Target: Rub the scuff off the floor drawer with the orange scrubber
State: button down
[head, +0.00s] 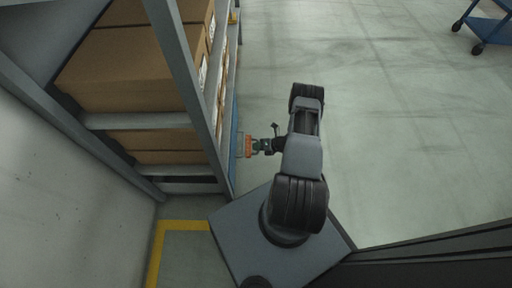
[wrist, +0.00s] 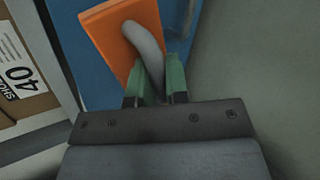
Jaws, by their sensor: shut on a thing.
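The orange scrubber (wrist: 122,38) is a flat orange block with a curved grey handle. My gripper (wrist: 158,80) is shut on that handle with its green fingers. The blue drawer front (wrist: 66,35) lies right behind the scrubber. In the head view the scrubber (head: 249,146) is at the blue face (head: 234,140) on the shelf's right side, with my gripper (head: 264,146) to its right. I cannot tell whether the block touches the face. No scuff can be made out for sure; faint grey marks show beside the block in the wrist view.
A metal shelf (head: 180,70) with cardboard boxes (head: 140,62) stands at the left. A labelled box (wrist: 22,70) is left of the drawer front. Yellow floor tape (head: 157,250) runs near my base. A blue cart (head: 488,30) is far right; open floor lies between.

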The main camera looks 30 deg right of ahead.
jog(key=shift+d, duration=0.1)
jog(key=shift+s+d+b, duration=0.2)
jog(key=shift+s+d, duration=0.2)
jog(key=shift+d, duration=0.25)
jog(key=shift+s+d+b, duration=0.2)
jog(key=shift+s+d, duration=0.15)
jog(key=shift+d, duration=0.25)
